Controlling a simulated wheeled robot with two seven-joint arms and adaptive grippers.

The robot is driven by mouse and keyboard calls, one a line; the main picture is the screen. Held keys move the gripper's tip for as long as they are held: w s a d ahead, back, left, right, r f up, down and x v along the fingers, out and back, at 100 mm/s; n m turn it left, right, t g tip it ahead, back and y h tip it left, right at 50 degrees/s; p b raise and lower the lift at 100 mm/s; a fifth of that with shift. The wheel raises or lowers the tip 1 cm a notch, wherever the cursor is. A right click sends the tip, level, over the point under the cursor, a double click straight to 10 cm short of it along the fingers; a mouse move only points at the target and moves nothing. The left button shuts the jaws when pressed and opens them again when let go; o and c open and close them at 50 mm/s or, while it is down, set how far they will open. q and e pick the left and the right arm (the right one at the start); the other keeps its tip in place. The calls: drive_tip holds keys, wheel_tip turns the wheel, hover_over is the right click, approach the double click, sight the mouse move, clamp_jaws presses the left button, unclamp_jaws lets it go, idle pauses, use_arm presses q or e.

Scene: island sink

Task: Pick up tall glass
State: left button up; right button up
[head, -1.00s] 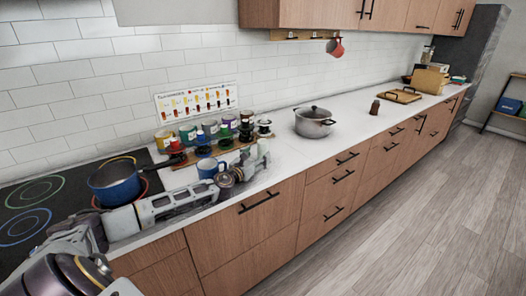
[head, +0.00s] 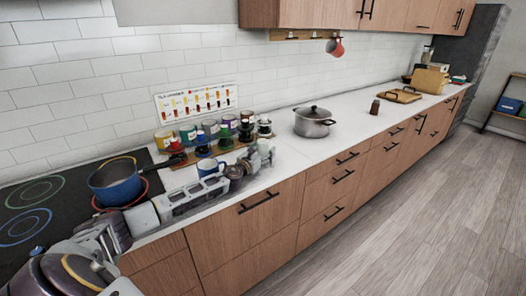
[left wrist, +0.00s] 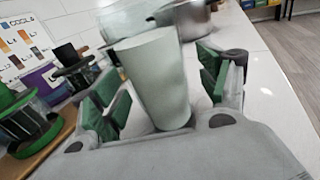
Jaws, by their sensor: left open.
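The tall glass (left wrist: 158,82) is a pale, translucent, tapered tumbler, upright on the white counter in the left wrist view. My left gripper (left wrist: 160,92) is open, with green-padded fingers on either side of the glass. The glass is hard to make out there, at the gripper. My right gripper is not in view.
A blue-and-white mug (head: 209,168) stands close behind my left forearm. Several jars fill a wooden rack (head: 183,177) beside the gripper. A steel pot (head: 314,122) is farther right. A blue pan (head: 117,184) sits on the stove. The counter between gripper and pot is clear.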

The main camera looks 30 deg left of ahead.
use_arm(q)
drive_tip(key=shift+w, duration=0.15)
idle(0.4)
drive_tip(key=shift+r, duration=0.1)
drive_tip(key=c, duration=1.2)
